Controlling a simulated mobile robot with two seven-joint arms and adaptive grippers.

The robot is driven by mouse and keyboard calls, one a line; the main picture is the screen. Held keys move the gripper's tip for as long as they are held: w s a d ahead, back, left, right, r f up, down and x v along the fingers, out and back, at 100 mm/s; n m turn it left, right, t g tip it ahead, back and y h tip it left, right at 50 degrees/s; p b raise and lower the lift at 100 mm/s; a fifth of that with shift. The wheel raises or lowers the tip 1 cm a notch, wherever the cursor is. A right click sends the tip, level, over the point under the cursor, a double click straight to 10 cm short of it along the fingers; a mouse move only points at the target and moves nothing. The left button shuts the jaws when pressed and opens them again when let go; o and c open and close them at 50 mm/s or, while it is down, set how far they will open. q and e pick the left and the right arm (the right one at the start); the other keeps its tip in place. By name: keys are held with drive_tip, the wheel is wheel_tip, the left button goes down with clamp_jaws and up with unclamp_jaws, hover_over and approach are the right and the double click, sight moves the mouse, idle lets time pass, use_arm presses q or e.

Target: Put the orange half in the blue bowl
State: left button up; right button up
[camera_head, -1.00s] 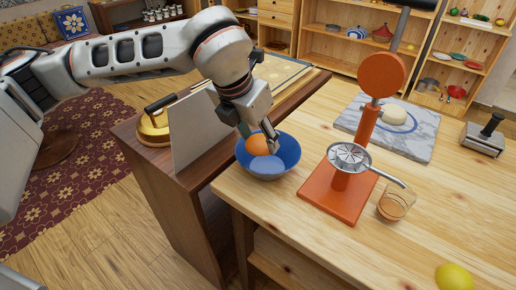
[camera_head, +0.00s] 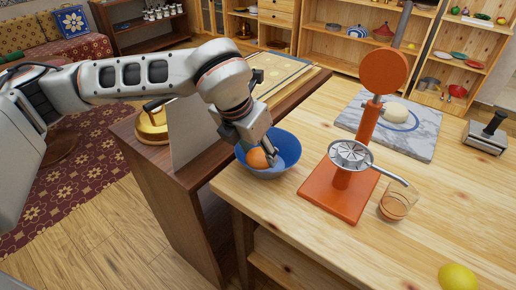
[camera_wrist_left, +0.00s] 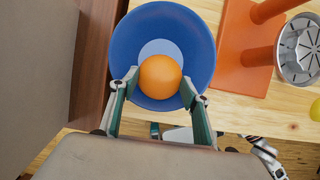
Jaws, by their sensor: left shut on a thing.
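The blue bowl (camera_head: 287,150) stands on the light wooden table near its left edge. The orange half (camera_head: 257,158) is inside the bowl's rim, its rounded orange side showing. My left gripper (camera_head: 266,150) reaches down into the bowl and is shut on the orange half. In the left wrist view the orange half (camera_wrist_left: 160,77) sits between the two fingertips, over the lower part of the blue bowl (camera_wrist_left: 203,50). I cannot tell whether the fruit touches the bowl's bottom.
An orange citrus press (camera_head: 340,195) stands close to the right of the bowl, with a glass (camera_head: 397,202) beside it. A yellow lemon (camera_head: 456,277) lies at the front right. A grey upright panel (camera_head: 195,132) stands left of my gripper. A marble board (camera_head: 392,125) lies farther back.

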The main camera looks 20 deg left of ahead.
use_arm(q)
drive_tip(key=o, duration=1.2)
drive_tip(key=shift+o, duration=0.2)
drive_tip(key=shift+r, duration=0.1)
drive_tip(key=shift+r, duration=0.2)
drive_tip(key=p+v, duration=0.1)
drive_tip(key=v, duration=1.1)
drive_tip(key=shift+r, duration=0.35)
drive_tip(key=shift+s+f, duration=0.1)
